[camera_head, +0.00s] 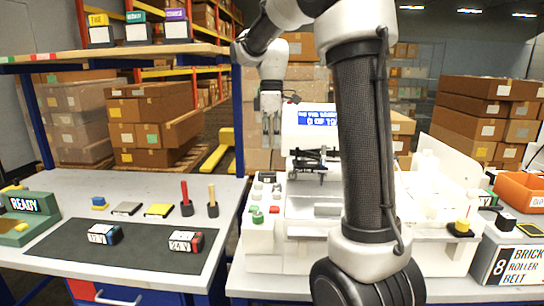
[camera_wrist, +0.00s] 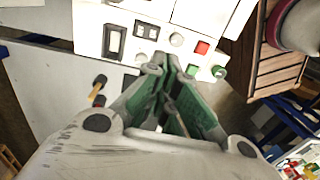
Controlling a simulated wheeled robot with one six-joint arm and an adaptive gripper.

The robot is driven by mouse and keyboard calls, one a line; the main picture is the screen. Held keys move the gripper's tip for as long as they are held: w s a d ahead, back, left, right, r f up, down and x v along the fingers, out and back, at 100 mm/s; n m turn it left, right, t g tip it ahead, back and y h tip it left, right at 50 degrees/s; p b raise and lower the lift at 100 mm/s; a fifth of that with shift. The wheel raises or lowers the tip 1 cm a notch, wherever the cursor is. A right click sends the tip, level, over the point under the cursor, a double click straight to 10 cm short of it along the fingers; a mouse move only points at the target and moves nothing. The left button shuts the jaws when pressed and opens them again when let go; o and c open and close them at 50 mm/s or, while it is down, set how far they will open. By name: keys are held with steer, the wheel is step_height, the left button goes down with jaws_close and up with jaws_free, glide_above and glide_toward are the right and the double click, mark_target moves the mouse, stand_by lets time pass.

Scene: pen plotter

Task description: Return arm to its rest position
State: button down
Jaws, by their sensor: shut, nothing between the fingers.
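My gripper (camera_head: 271,143) hangs fingers-down in the head view, above and in front of the left part of the white pen plotter (camera_head: 290,205). It is shut and empty, and clear of the machine. In the wrist view my gripper (camera_wrist: 178,68) points toward the plotter's control panel (camera_wrist: 150,35), with its fingertips together. The panel has a rocker switch, grey knobs and a red and a green button. My arm crosses the middle of the head view and hides part of the plotter.
On the left bench, a dark mat (camera_head: 130,250) holds two small battery-like blocks. Red-handled (camera_head: 186,196) and yellow-handled (camera_head: 212,198) tools stand behind it. A blue shelf post (camera_head: 239,120) rises left of my gripper. An orange bin (camera_head: 522,190) and a brick roller belt box (camera_head: 512,264) stand right.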

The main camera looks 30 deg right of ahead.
steer(key=shift+s+r, duration=0.1)
steer(key=shift+r, duration=0.4)
steer(key=s+a+f+m+t, duration=0.1)
steer(key=s+m, duration=0.4)
steer(key=s, duration=0.7)
steer(key=s+a+f+m+t, duration=0.1)
steer(key=s+f+m+t, duration=0.2)
steer(key=s, duration=0.9)
steer(key=shift+a+m+t+h, duration=0.3)
steer(key=shift+a+m+t, duration=0.15)
steer(key=shift+m, duration=1.15)
